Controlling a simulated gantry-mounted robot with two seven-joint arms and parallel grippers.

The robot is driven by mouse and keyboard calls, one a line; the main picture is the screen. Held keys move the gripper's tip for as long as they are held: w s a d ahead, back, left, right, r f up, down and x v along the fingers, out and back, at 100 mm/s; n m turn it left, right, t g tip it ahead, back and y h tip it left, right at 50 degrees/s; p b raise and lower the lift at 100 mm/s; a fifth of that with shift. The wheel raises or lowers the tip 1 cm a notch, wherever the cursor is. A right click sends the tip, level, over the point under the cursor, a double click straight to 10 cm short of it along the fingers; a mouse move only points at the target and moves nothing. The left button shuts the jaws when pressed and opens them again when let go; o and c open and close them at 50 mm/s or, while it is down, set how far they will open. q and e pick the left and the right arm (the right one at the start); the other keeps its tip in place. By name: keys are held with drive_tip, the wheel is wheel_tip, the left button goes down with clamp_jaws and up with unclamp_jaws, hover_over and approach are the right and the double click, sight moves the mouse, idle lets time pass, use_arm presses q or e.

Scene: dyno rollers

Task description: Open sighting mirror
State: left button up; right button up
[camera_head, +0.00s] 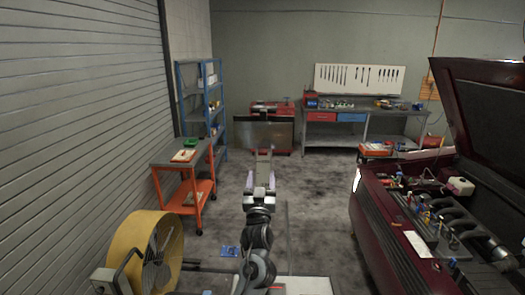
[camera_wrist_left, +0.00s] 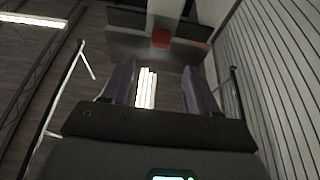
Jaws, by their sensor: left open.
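A grey, shiny flat panel (camera_head: 246,134), which looks like the sighting mirror, stands upright ahead of my left arm in the head view. I cannot tell whether it is open or closed. My left gripper (camera_head: 261,181) is open, with its two fingers apart and pointing toward the panel. In the left wrist view, the fingers of my left gripper (camera_wrist_left: 159,78) are spread with nothing held between them. Beyond them is a grey panel with a red square (camera_wrist_left: 160,38). I cannot tell the gap to the panel. My right gripper is not in view.
An orange cart (camera_head: 196,190) and a blue shelf (camera_head: 181,108) stand left. A yellow drum fan (camera_head: 131,239) is at lower left. A dark red car (camera_head: 384,225) with its hood up stands right. A workbench (camera_head: 330,129) is at the back. Open floor lies between.

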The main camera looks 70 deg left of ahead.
sight(263, 155)
use_arm(q)
drive_tip(key=p+x, duration=0.2)
drive_tip(key=x, duration=0.6)
drive_tip(key=shift+w+a+r, duration=0.15)
drive_tip(key=shift+a+r, duration=0.05)
drive_tip(key=shift+a, duration=0.05)
drive_tip(key=shift+w+a+r+p, duration=0.15)
drive_tip(key=shift+w+a+p, duration=0.15)
drive_tip(key=shift+a, duration=0.2)
clamp_jaws()
